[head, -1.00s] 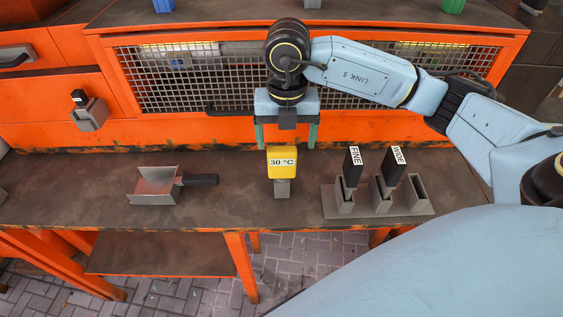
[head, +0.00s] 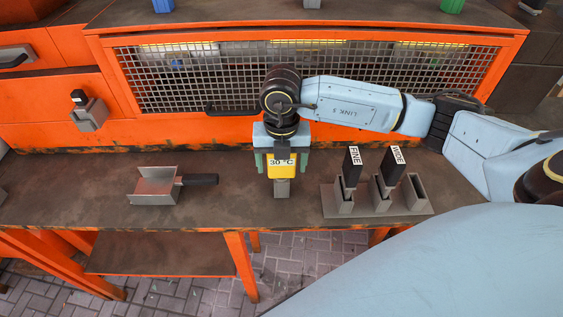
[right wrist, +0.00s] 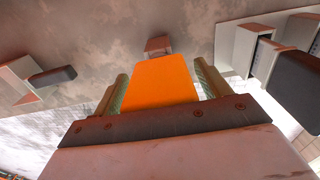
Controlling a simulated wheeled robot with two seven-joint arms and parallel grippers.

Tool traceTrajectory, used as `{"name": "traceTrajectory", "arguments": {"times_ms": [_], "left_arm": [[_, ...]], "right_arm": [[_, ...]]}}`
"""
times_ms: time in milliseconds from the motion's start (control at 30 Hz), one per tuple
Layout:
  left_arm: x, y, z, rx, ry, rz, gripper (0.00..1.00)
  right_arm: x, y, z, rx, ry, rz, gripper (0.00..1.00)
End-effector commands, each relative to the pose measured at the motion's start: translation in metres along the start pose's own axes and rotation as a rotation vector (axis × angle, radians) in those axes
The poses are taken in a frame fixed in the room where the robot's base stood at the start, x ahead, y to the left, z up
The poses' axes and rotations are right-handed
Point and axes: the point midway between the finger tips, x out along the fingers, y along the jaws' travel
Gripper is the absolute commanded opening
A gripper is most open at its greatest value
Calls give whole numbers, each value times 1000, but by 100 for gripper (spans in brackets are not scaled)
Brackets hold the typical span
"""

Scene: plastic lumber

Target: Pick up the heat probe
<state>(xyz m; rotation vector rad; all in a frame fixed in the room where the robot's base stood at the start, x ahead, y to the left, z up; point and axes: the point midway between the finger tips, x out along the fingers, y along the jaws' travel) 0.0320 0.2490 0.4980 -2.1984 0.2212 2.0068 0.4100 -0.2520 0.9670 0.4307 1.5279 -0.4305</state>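The heat probe (head: 282,170) is a yellow block with a "30 °C" display, upright in a small grey holder (head: 282,188) on the bench. My right gripper (head: 282,168) is lowered over it from above, with one finger on each side. In the right wrist view the probe's yellow-orange body (right wrist: 160,83) lies between the two green fingers (right wrist: 161,92). Narrow gaps seem to show between fingers and body, so the gripper looks open around it. The gripper's palm hides the probe's top. My left gripper is not in view.
A metal scoop-like pan (head: 155,187) with a black handle lies to the left on the bench (head: 90,190). Tools marked FINE (head: 352,168) and WIDE (head: 393,166) stand in a grey rack (head: 375,205) to the right. A mesh-fronted orange machine (head: 210,80) rises behind.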

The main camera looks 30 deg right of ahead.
Motion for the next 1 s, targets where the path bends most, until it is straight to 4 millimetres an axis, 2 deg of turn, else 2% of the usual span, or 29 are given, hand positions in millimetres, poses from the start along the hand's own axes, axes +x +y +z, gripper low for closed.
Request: {"name": "traceTrajectory", "arguments": {"times_ms": [33,300,533,633,1000], "left_arm": [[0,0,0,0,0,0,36],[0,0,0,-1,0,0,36],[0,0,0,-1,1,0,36],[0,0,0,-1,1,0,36],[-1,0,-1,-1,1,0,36]], "right_arm": [[0,0,0,0,0,0,69],[0,0,0,0,0,1,34],[-2,0,0,0,-1,1,34],[-10,1,1,1,-2,3,34],[-80,0,1,0,-4,2,34]]}}
